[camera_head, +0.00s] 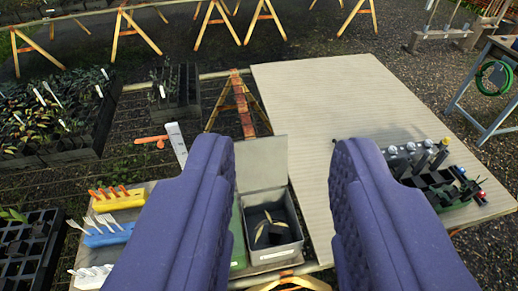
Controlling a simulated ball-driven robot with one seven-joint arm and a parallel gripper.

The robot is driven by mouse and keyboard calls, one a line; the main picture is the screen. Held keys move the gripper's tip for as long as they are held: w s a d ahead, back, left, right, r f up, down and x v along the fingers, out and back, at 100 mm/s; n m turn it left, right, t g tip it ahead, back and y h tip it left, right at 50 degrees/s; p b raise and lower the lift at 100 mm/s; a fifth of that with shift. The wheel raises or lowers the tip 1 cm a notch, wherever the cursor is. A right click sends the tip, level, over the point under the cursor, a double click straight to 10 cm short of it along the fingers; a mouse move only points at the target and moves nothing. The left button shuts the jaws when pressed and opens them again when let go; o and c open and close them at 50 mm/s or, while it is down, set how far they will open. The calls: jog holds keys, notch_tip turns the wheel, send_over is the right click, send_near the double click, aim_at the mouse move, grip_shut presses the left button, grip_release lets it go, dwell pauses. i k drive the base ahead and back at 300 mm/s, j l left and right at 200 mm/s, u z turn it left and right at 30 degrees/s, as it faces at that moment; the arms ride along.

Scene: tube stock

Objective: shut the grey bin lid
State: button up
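A small grey bin (277,255) stands open at the near edge of the table, between and beyond my fingers. Its lid (263,165) is raised and stands up at the bin's back. The bin's inside is dark, with a few thin pale and dark pieces in it. My gripper (284,147) is open and empty, with its two purple fingers wide apart. In the picture the lid shows between the fingertips, close to the left one. I cannot tell how far the fingers are from it. The left finger hides part of the area left of the bin.
A green box (238,245) is partly hidden left of the bin. Yellow, blue (108,236) and white racks stand at the left. A dark tray with bottles (440,180) stands at the right. The pale tabletop (350,90) behind is clear. Trestles and plant trays stand beyond.

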aim_at(261, 163)
jog(key=i+u, duration=0.1)
jog(key=i, duration=1.05)
